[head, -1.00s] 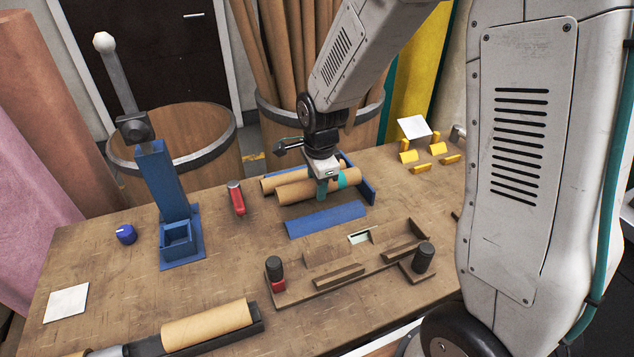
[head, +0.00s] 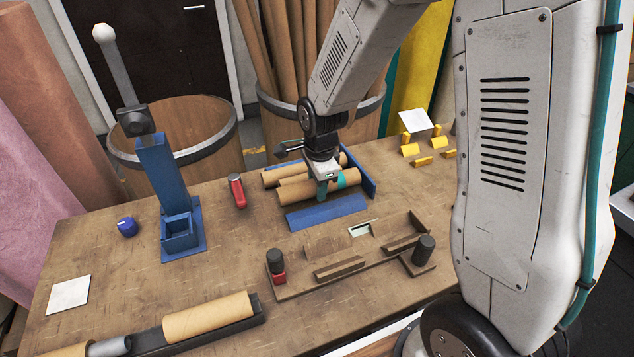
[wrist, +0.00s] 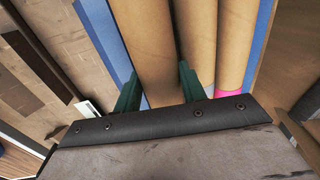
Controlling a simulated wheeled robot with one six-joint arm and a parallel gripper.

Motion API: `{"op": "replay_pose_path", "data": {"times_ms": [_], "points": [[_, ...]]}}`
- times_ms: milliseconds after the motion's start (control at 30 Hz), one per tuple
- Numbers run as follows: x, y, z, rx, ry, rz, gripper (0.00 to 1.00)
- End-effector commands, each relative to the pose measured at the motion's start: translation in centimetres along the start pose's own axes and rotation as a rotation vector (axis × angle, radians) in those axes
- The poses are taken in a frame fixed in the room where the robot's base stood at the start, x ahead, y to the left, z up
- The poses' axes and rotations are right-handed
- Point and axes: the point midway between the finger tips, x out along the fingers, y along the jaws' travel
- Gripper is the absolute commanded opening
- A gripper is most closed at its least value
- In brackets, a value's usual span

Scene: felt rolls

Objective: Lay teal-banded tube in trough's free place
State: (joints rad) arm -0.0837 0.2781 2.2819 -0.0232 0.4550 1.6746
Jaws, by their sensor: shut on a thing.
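The teal-banded tube (head: 300,191) is a tan cardboard roll with a teal band near its right end. My gripper (head: 322,190) is shut on it, with green fingers on both sides of the tube in the wrist view (wrist: 158,88). The blue trough (head: 325,213) has a sloped front wall and a back wall. The held tube lies level along it, just behind the front wall; I cannot tell whether it touches the bottom. Beside it are other tan tubes (head: 272,176), one with a pink band in the wrist view (wrist: 235,50). The teal band is hidden there.
A wooden jig with dark knobs (head: 350,262) stands in front of the trough. A blue stand (head: 165,185) and a red-handled tool (head: 236,190) are to the left. Yellow blocks (head: 438,143) lie to the right. A dark holder with a tan tube (head: 208,317) is at the front left.

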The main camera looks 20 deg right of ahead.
Motion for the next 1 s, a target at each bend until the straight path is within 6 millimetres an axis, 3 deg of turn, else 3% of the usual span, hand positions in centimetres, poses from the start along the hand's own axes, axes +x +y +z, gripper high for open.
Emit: {"op": "replay_pose_path", "data": {"times_ms": [467,500,567,1000], "points": [[0.38,0.03,0.0,0.0,0.0,0.0,0.04],[0.38,0.03,0.0,0.0,0.0,0.0,0.52],[0.37,0.02,0.0,0.0,0.0,-0.001,0.66],[0.37,0.03,0.0,0.0,0.0,0.0,0.66]]}}
